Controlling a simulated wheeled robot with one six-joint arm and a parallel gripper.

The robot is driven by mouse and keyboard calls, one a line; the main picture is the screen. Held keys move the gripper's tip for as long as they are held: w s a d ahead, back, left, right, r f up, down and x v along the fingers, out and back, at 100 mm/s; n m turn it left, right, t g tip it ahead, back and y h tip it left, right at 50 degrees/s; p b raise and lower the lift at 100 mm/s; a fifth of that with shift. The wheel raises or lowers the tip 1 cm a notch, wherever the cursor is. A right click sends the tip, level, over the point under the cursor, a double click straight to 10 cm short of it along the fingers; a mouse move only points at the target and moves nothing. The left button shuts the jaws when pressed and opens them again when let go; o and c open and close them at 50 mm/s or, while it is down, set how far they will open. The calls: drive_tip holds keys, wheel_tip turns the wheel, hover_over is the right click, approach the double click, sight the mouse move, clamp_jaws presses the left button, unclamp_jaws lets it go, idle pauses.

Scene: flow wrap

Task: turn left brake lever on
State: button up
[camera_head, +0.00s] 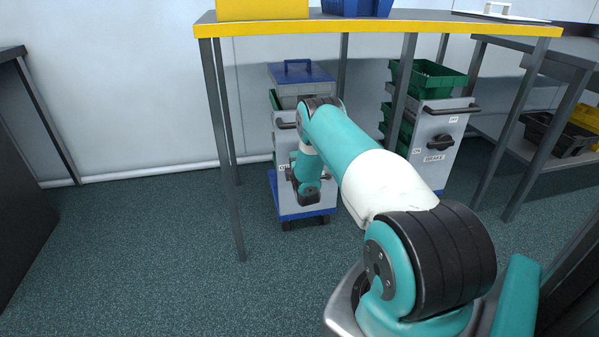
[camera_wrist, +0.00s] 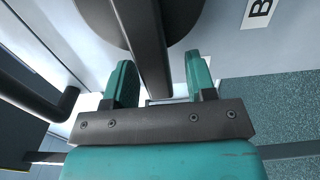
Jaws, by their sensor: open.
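The left cart (camera_head: 303,90) stands under the table, with its front mostly behind my arm. Its brake lever (camera_wrist: 148,40) is a dark bar on a round dark base (camera_wrist: 185,18) in the wrist view. My gripper (camera_wrist: 160,78) is open, with one teal finger on each side of the bar. I cannot tell whether either finger touches it. In the head view my arm hides the lever, and the fingertips are not clear. A white label (camera_wrist: 258,12) with part of a letter shows beside the base.
The right cart (camera_head: 428,165) carries green bins (camera_head: 430,78) and its own dark brake lever (camera_head: 440,143). The yellow-edged table (camera_head: 375,27) spans above both carts, its grey legs (camera_head: 224,140) close by. A dark handle (camera_wrist: 40,95) is left of my gripper. Open floor (camera_head: 130,250) lies left.

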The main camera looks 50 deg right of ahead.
drive_tip(key=p+v, duration=1.7)
drive_tip(key=p, duration=0.7)
drive_tip(key=shift+a+r, duration=0.1)
